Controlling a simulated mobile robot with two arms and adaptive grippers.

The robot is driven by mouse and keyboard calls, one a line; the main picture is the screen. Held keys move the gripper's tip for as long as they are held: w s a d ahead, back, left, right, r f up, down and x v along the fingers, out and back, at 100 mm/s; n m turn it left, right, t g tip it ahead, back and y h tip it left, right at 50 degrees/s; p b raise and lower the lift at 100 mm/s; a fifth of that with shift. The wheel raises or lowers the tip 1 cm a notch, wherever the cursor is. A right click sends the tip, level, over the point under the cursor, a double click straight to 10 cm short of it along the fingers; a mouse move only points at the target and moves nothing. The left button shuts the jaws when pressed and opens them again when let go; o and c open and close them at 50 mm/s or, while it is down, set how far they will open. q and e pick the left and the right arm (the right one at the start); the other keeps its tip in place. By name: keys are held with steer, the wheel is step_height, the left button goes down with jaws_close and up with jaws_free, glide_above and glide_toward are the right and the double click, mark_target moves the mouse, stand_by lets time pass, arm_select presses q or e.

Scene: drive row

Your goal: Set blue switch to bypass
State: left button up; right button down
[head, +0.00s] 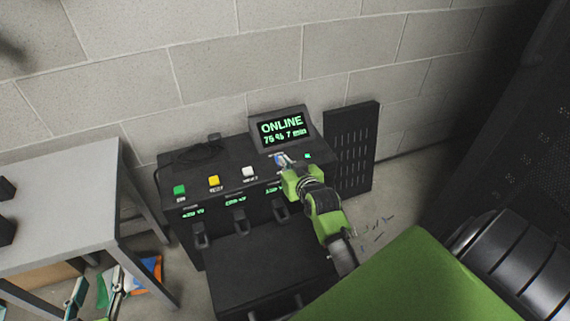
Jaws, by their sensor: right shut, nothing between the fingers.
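A dark console stands against the block wall. The blue switch (279,158) is on its top right, below the tilted screen (282,129), which reads "ONLINE 75 % 7 min". My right gripper (284,161) is shut with nothing in it, its fingertips right at the blue switch. They partly cover it, so its setting and any contact cannot be told. My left gripper (97,280) is at the bottom left edge, partly cut off, with its fingers apart and empty, away from the console.
Green (179,190), yellow (214,181) and white (248,172) buttons sit in a row left of the switch. A grey table (60,200) stands at the left. A slotted dark panel (351,148) stands right of the console. Coloured items (150,268) lie under the table.

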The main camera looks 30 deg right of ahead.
arm_select(q)
steer(key=shift+w+r, duration=0.1)
steer(key=shift+r, duration=0.1)
arm_select(e)
steer(key=shift+f, duration=0.1)
steer(key=shift+s+f+t+b, duration=0.1)
steer(key=shift+f+t+b, duration=0.35)
steer(key=shift+b, duration=0.2)
arm_select(q)
step_height(320, 180, up, 6)
steer(key=w+d+t+h, duration=0.1)
steer(key=w+t, duration=0.1)
steer(key=t, duration=0.1)
steer(key=shift+d+f, duration=0.15)
steer(key=shift+f, duration=0.15)
arm_select(e)
steer(key=shift+r, duration=0.1)
